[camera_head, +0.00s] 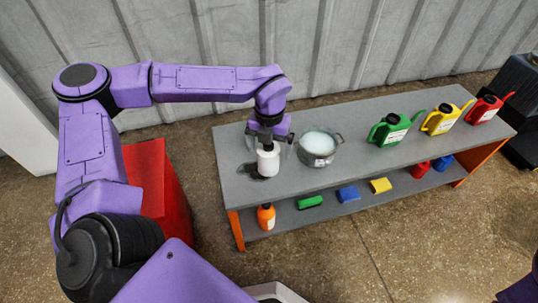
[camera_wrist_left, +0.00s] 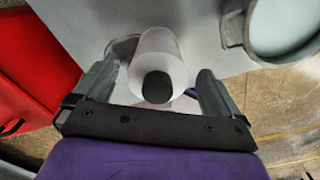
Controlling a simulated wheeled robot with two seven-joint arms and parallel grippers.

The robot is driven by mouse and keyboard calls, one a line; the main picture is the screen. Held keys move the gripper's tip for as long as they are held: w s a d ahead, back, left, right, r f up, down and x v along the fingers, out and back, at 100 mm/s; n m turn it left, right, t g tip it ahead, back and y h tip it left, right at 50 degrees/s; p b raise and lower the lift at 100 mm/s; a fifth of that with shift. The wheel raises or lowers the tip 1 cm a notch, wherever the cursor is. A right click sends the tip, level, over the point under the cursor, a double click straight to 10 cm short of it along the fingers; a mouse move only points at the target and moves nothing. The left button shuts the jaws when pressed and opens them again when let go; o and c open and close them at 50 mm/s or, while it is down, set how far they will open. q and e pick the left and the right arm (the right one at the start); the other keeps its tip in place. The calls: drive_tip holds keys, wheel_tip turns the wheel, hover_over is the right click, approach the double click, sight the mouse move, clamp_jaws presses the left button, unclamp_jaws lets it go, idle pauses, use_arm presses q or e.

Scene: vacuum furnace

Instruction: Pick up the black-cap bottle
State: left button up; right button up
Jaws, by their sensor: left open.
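The black-cap bottle is a white bottle (camera_head: 268,163) standing upright near the left end of the grey table's top. Its black cap (camera_wrist_left: 157,86) shows in the left wrist view, with the white body around it. My left gripper (camera_head: 268,136) reaches down from above over the bottle. In the left wrist view its two fingers (camera_wrist_left: 155,80) are open, one on each side of the bottle, with gaps visible between them and it. In the head view the cap is mostly hidden by the gripper. My right gripper is not in view.
A metal pot (camera_head: 318,148) stands just right of the bottle. Green (camera_head: 389,129), yellow (camera_head: 441,120) and red (camera_head: 484,110) jugs stand farther right on the table (camera_head: 355,115). An orange bottle (camera_head: 266,217) and sponges sit on the lower shelf. A red box (camera_head: 150,180) stands left.

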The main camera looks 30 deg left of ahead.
use_arm(q)
wheel_tip(320, 180, down, 4)
drive_tip(key=shift+a+r+b, duration=0.1)
drive_tip(key=shift+b, duration=0.55)
drive_tip(key=shift+r, duration=0.1)
drive_tip(key=shift+c, duration=0.5)
drive_tip(key=c, duration=1.2)
